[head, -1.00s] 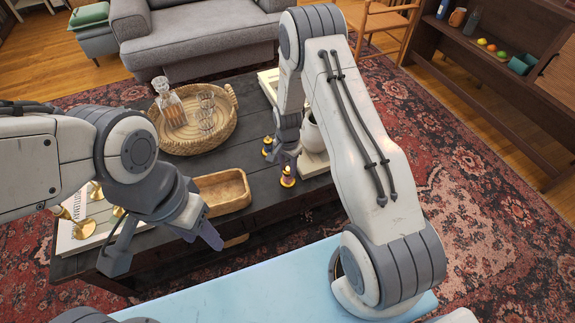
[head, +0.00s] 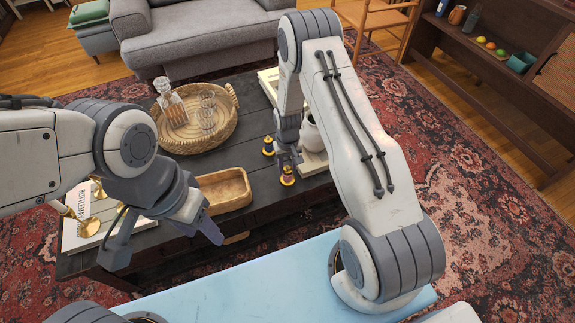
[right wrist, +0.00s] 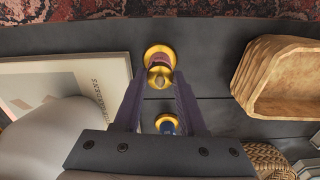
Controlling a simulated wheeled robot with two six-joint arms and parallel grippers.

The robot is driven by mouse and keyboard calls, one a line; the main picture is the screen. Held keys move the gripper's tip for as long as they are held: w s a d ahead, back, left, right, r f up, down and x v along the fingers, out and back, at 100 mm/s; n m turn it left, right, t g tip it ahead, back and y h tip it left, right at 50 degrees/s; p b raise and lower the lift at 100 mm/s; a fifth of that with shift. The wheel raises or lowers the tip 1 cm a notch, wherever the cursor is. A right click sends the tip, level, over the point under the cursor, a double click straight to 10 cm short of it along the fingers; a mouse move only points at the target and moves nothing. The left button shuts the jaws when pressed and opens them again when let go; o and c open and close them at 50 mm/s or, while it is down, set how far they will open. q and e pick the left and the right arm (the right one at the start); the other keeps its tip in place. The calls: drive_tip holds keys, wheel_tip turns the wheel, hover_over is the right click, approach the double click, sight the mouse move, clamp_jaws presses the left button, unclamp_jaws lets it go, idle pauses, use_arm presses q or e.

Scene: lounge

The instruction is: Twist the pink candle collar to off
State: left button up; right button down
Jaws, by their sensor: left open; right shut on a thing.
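The pink candle (head: 288,176), with a gold base, stands upright near the right end of the dark table. It shows in the right wrist view (right wrist: 159,56) between my fingertips. My left gripper (head: 163,244) is open and empty over the table's front left edge. I cannot read the collar's setting.
A wooden bowl (head: 226,189) sits left of the candles. Behind it a round wicker tray (head: 185,147) holds a decanter (head: 170,104) and glasses. A white pot (head: 312,133) stands right of my right gripper.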

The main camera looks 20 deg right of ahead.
sight(287, 166)
drive_tip(key=n, duration=0.3)
drive_tip(key=shift+n, duration=0.4)
idle(0.9)
drive_tip(key=shift+c, duration=2.3)
unclamp_jaws()
wheel_tip(287, 166, up, 10)
drive_tip(key=p, duration=0.1)
drive_tip(key=shift+r, duration=0.25)
